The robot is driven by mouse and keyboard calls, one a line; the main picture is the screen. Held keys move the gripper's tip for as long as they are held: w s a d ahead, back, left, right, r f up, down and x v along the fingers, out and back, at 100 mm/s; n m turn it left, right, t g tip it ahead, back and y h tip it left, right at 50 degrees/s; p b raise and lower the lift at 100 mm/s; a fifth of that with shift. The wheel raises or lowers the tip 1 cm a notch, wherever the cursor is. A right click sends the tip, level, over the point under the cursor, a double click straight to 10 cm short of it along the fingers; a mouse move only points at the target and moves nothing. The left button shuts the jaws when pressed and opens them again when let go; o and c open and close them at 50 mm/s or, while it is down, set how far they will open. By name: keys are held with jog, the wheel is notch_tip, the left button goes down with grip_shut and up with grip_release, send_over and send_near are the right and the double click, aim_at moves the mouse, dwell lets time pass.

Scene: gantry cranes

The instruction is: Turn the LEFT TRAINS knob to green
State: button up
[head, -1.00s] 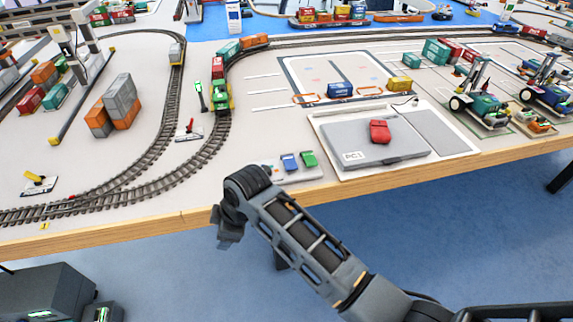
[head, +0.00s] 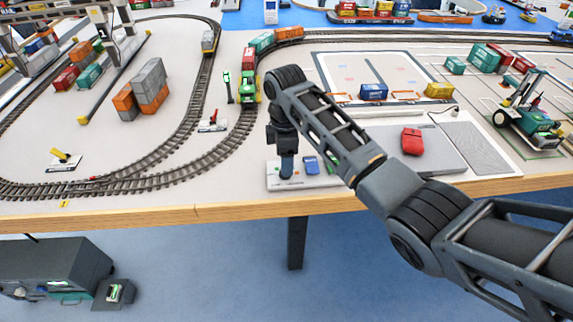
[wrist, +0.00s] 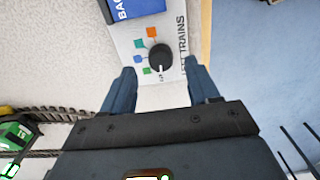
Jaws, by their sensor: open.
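The LEFT TRAINS knob (wrist: 160,57) is black and round with a white pointer mark, which faces the bottom of the wrist view. It sits on a pale panel (wrist: 132,38) with orange, teal, blue and green (wrist: 147,71) squares around one side. In the head view my gripper (head: 287,172) points down over the left end of the panel (head: 325,182), hiding the knob.
A blue block (head: 311,165) stands on the panel just right of my gripper. A grey board with a red object (head: 412,141) lies further right. Train track (head: 215,155) curves at left, with a green locomotive (head: 249,88) behind. The table's wooden edge (head: 200,213) runs in front.

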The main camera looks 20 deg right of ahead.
jog(key=shift+a+f, duration=0.1)
jog(key=shift+f, duration=1.55)
jog(key=c, duration=1)
